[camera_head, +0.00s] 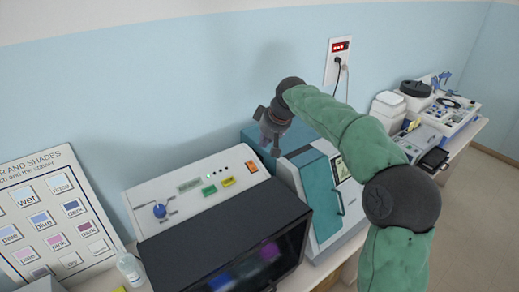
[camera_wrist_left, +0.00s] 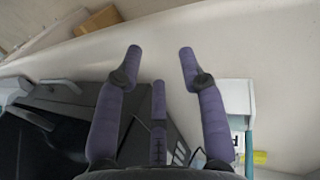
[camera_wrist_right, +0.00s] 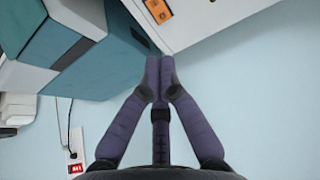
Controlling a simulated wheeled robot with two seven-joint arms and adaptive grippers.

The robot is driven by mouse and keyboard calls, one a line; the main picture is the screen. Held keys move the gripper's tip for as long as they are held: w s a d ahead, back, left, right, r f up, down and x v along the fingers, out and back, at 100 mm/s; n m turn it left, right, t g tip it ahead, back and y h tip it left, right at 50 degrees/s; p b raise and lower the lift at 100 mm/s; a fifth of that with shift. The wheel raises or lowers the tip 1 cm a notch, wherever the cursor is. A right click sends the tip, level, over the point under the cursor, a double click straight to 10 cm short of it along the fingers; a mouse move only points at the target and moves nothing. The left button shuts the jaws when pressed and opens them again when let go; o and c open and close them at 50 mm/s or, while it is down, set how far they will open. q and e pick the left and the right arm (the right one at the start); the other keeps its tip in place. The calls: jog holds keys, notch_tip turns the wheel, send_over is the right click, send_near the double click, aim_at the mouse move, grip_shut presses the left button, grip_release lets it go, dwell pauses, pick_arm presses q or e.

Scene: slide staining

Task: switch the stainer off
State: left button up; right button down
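The stainer (camera_head: 225,245) stands at the front left in the head view, with a dark window and a pale sloped control panel (camera_head: 170,187). The panel carries a blue knob (camera_head: 160,211), a green button (camera_head: 209,190), a yellow one (camera_head: 228,182) and an orange one (camera_head: 251,166). My right gripper (camera_head: 268,143) is above and right of the panel, near the wall.
A teal and white machine (camera_head: 322,185) stands right of the stainer, below my right arm. A wall socket (camera_head: 338,62) with red lights is behind. A shade chart (camera_head: 52,215) and a small bottle (camera_head: 130,270) are at left. More equipment (camera_head: 445,112) stands far right.

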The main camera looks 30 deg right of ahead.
aim_at(251, 163)
pick_arm(q)
notch_tip(251, 163, up, 2)
jog(key=shift+r+p, duration=0.25)
jog(key=shift+p, duration=1)
pick_arm(e)
jog(key=x, duration=1.3)
jog(key=shift+w, duration=0.1)
pick_arm(q)
jog(key=shift+f+b, duration=0.3)
pick_arm(e)
jog(key=shift+w+a+f, duration=0.15)
jog(key=shift+w+f, duration=0.15)
jog(key=shift+f, duration=0.15)
pick_arm(q)
jog(key=shift+r, duration=0.1)
pick_arm(e)
jog(key=shift+s+r, duration=0.1)
jog(key=shift+s, duration=0.05)
